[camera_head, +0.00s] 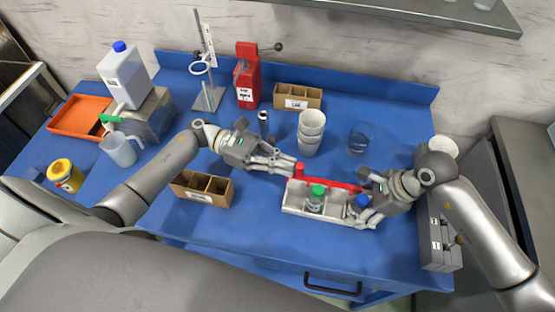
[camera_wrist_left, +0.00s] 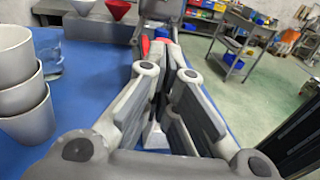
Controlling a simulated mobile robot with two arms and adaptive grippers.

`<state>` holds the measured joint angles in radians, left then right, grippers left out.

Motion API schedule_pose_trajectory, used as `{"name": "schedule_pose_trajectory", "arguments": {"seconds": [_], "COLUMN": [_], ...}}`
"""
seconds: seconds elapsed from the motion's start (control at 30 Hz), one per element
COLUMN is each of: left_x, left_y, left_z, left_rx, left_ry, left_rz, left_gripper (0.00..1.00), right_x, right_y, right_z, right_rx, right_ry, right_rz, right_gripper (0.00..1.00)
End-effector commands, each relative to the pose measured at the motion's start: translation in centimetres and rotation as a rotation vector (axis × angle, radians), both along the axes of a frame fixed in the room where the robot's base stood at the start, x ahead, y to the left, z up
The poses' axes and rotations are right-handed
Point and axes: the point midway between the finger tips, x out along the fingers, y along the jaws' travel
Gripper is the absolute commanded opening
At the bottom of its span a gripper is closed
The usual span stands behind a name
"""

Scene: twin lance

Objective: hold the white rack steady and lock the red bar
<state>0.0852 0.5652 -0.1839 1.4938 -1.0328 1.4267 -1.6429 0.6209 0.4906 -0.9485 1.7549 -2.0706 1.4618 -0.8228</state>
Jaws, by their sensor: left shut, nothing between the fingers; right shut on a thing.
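The white rack (camera_head: 293,198) stands on the blue bench and holds a green-capped jar (camera_head: 316,197) and a blue-capped jar (camera_head: 361,203). The red bar (camera_head: 335,183) lies along its far side, with an upright red knob (camera_head: 299,169) at its left end. My left gripper (camera_head: 292,165) is shut and empty, its tips right beside the knob; contact is unclear. Its fingers (camera_wrist_left: 160,70) fill the middle of the left wrist view, with a bit of red (camera_wrist_left: 146,44) beyond. My right gripper (camera_head: 371,190) is shut on the rack's right end; its fingertips are partly hidden.
Stacked white cups (camera_head: 310,130) and a clear glass (camera_head: 359,139) stand behind the rack. A cardboard divider box (camera_head: 202,188) is left of it, below my left arm. A red press (camera_head: 247,77) and ring stand (camera_head: 208,95) are farther back. The bench front is clear.

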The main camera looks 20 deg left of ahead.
Motion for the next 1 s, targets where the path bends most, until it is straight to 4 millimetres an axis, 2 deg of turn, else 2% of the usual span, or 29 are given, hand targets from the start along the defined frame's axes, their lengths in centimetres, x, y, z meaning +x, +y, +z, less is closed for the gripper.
{"name": "schedule_pose_trajectory", "arguments": {"seconds": [0.23, 0.5, 0.83, 1.0], "left_x": [0.0, 0.6, 0.5, 0.4], "left_y": [-0.2, -3.2, -3.0, -1.6], "left_z": [0.0, 0.0, -0.1, -0.2], "left_rx": [-0.001, -0.002, 0.000, 0.002], "left_ry": [0.000, 0.000, 0.001, 0.002], "left_rz": [0.000, -0.002, -0.001, 0.002], "left_gripper": [0.00, 0.00, 0.00, 0.00], "right_x": [-0.1, -0.2, -0.2, -0.1], "right_y": [-0.2, -0.1, 0.1, 0.1], "right_z": [-0.4, -0.4, -0.3, -0.2], "right_rx": [-0.006, -0.005, 0.001, 0.001], "right_ry": [0.004, 0.003, 0.002, 0.002], "right_rz": [0.000, 0.003, 0.003, 0.002], "right_gripper": [0.25, 0.23, 0.22, 0.22]}}
